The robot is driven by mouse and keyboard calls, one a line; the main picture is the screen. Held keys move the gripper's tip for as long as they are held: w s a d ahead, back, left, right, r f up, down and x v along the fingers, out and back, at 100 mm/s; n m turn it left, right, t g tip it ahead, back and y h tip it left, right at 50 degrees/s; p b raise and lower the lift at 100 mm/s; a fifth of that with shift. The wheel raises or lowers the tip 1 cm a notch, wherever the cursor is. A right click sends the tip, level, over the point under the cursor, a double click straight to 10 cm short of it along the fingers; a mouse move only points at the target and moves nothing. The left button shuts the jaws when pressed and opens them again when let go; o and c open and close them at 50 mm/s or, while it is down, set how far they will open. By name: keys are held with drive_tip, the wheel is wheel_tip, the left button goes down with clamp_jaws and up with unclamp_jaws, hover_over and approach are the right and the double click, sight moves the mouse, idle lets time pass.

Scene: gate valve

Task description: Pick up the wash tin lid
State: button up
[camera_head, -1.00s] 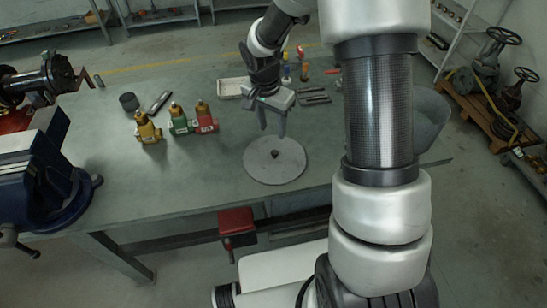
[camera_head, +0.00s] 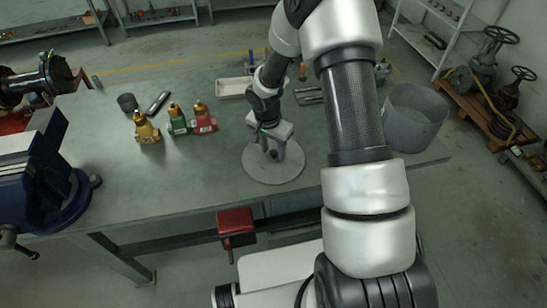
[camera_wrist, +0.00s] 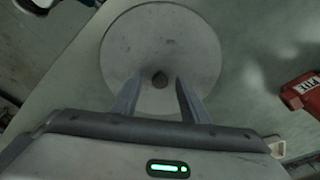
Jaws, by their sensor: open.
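The wash tin lid (camera_head: 262,174) is a round flat grey disc lying on the workbench near its front edge. Its small dark central knob (camera_wrist: 160,79) shows in the wrist view. My gripper (camera_head: 270,154) is over the lid, pointing down, with its fingers on either side of the knob. In the wrist view my gripper (camera_wrist: 155,90) is open, with a gap between the fingers and the knob seen just beyond them. I cannot tell whether the fingertips touch the lid. The wash tin (camera_head: 412,117) looks like the open grey tub at the bench's right end.
Yellow (camera_head: 147,128), green (camera_head: 178,121) and red (camera_head: 203,119) valve bodies stand left of the lid. A blue vise (camera_head: 45,175) is at the bench's left end. A pale tray (camera_head: 233,88) lies behind.

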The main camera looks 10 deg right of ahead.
clamp_jaws()
drive_tip(key=shift+r, duration=0.15)
